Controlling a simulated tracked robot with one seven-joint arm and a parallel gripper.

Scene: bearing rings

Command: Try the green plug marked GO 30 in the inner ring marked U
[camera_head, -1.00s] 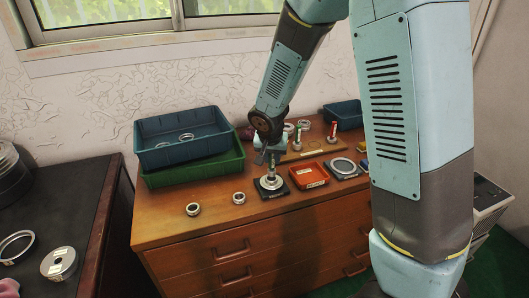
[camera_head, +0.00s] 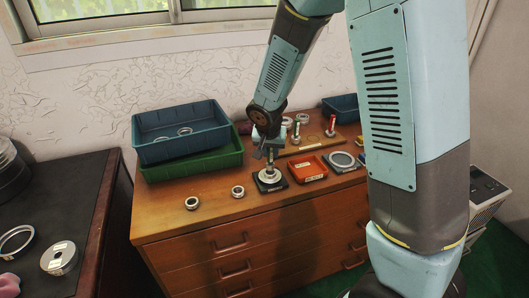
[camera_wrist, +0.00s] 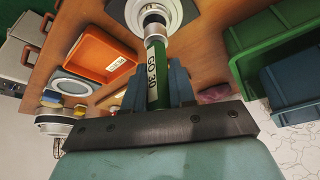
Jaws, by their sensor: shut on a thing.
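My gripper (camera_head: 269,150) is shut on the green plug, which shows in the wrist view (camera_wrist: 153,78) with a white label reading GO 30. The plug's silver end (camera_wrist: 154,22) meets a silver ring piece (camera_head: 268,175) that lies on a dark square pad. The plug is upright and in line with the ring's middle. How far its end is inside the bore cannot be told. The same ring shows in the wrist view (camera_wrist: 168,10). No letter U can be read on it.
Two small rings (camera_head: 192,203) (camera_head: 238,191) lie on the wooden top at the left. An orange tray (camera_head: 320,172) and a dark pad with a large ring (camera_head: 342,162) are on the right. Blue (camera_head: 150,150) and green (camera_head: 158,175) bins stand behind left.

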